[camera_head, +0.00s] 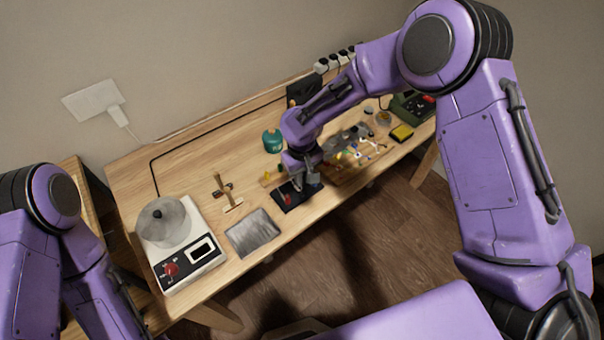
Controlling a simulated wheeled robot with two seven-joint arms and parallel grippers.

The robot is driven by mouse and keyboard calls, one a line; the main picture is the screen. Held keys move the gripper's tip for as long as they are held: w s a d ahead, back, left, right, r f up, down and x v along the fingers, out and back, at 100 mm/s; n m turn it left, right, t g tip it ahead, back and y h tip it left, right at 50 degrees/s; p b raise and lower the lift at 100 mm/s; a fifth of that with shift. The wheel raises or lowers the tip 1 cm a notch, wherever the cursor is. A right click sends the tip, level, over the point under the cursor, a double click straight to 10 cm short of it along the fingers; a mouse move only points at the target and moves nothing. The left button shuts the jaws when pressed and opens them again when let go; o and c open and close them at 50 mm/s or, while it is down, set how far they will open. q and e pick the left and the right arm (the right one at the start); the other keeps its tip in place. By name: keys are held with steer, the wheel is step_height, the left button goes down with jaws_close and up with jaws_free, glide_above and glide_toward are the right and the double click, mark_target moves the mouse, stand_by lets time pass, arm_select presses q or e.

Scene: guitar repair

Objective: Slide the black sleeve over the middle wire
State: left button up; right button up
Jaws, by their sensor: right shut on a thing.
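My right gripper (304,182) points down over the dark mat (283,204) at the front middle of the table. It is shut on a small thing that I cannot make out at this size. Small coloured parts, perhaps wires, lie on the wooden board (343,178) just right of the gripper. I cannot single out the middle wire or the black sleeve. My left arm comes in at the lower left; its gripper is outside the view.
A grey sheet (253,233), a small wooden stand (225,193) and a green tin (272,140) are nearby. A yellow sponge (402,133) and green box (412,106) lie right.

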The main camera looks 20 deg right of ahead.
steer(key=shift+f+b, duration=0.7)
steer(key=shift+f, duration=1.4)
stand_by(0.7)
steer(key=shift+f, duration=0.35)
stand_by(0.5)
steer(key=o, duration=1.1)
steer(key=shift+o, duration=0.2)
step_height(320, 180, up, 9)
steer(key=p, duration=0.8)
steer(key=shift+p, duration=0.35)
